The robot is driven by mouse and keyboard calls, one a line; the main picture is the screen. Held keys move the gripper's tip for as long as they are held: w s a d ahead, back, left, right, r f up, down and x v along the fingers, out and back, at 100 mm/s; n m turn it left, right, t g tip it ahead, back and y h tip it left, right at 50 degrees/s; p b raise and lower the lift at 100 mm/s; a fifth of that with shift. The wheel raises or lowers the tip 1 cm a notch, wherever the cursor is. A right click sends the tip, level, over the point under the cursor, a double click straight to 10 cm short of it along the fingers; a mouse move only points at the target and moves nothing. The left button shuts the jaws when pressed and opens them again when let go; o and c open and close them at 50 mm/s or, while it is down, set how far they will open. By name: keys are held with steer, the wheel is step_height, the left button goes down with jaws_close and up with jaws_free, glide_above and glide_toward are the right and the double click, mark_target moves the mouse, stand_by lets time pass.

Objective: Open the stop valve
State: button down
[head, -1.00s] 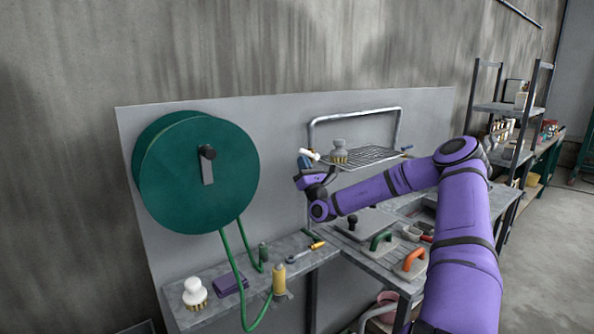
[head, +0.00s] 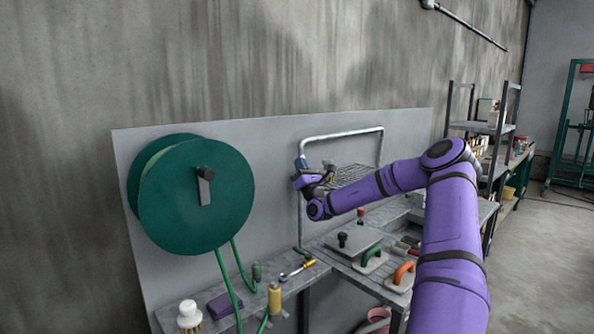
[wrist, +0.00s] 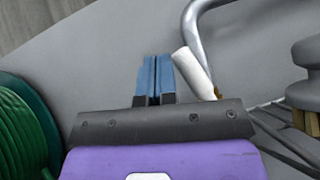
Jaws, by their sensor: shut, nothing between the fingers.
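My gripper (head: 301,163) is raised at the left upright of a grey bent pipe (head: 301,204) in front of the backboard. In the wrist view its blue fingers (wrist: 154,80) are together and empty. A white cylinder (wrist: 192,70), with a brass-coloured bit at its lower end, lies tilted just right of the fingertips, beside the pipe (wrist: 190,25). It looks like a handle, but I cannot tell for sure that it is the stop valve's. I cannot tell whether the fingers touch it. In the head view my gripper hides this spot.
A wire rack (head: 350,174) with a brush (wrist: 306,85) is close on the right. A green hose reel (head: 180,205) stands left, near the gripper.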

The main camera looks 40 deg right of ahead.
steer(key=shift+d+r+m+g+h, duration=0.1)
steer(key=shift+d+m+g+h, duration=0.15)
steer(key=shift+m+h, duration=0.55)
steer(key=shift+d+r+m+g+h, duration=0.15)
steer(key=shift+m+g+h, duration=0.15)
steer(key=shift+m+h, duration=0.45)
steer(key=shift+d+r+m+g+h, duration=0.1)
steer(key=shift+d+m+g+h, duration=0.15)
steer(key=shift+m+h, duration=0.5)
